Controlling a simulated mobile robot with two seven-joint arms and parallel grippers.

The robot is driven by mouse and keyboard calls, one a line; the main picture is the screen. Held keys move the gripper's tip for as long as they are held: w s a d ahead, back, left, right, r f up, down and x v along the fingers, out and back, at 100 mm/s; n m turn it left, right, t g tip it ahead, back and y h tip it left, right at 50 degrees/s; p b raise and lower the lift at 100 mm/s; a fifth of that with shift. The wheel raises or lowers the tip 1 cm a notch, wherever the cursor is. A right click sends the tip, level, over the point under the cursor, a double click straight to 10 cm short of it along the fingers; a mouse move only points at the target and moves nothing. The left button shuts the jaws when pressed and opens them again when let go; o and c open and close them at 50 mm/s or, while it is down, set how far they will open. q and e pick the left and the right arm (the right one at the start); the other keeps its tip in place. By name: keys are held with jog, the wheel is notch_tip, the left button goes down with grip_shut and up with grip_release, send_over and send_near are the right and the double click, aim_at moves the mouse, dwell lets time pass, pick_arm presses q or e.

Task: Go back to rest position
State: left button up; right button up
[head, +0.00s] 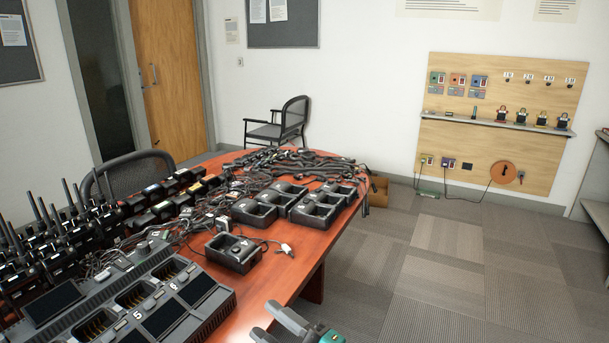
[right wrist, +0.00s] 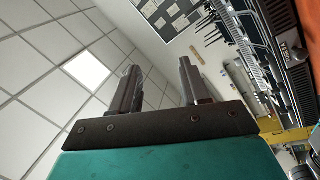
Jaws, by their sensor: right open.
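My right gripper (head: 290,322) shows at the bottom edge of the head view, just off the near right edge of the table, over the floor. In the right wrist view its two fingers (right wrist: 158,88) stand apart with nothing between them. It is open and empty, and touches nothing that I can see. My left gripper is not in the head view.
A red-brown table (head: 285,262) carries several radios (head: 45,235), a multi-bay charger (head: 130,305), single chargers (head: 232,252) and tangled cables. A chair (head: 282,125) stands behind. A wooden wall panel (head: 500,140) hangs at right. The carpet (head: 430,280) right of the table is clear.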

jog(key=s+d+f+m+h, duration=0.7)
jog(key=d+f+m, duration=0.2)
jog(key=d+m, duration=0.1)
jog(key=s+d+f+m+g+h, duration=0.1)
jog(key=s+d+f+m+h, duration=0.6)
jog(key=d, duration=0.5)
notch_tip(320, 180, down, 2)
jog(key=m+p, duration=0.1)
jog(key=m, duration=0.1)
jog(key=shift+s+d+f+m+h, duration=0.25)
jog(key=shift+s+d+m+h, duration=0.05)
jog(key=shift+m+h, duration=0.1)
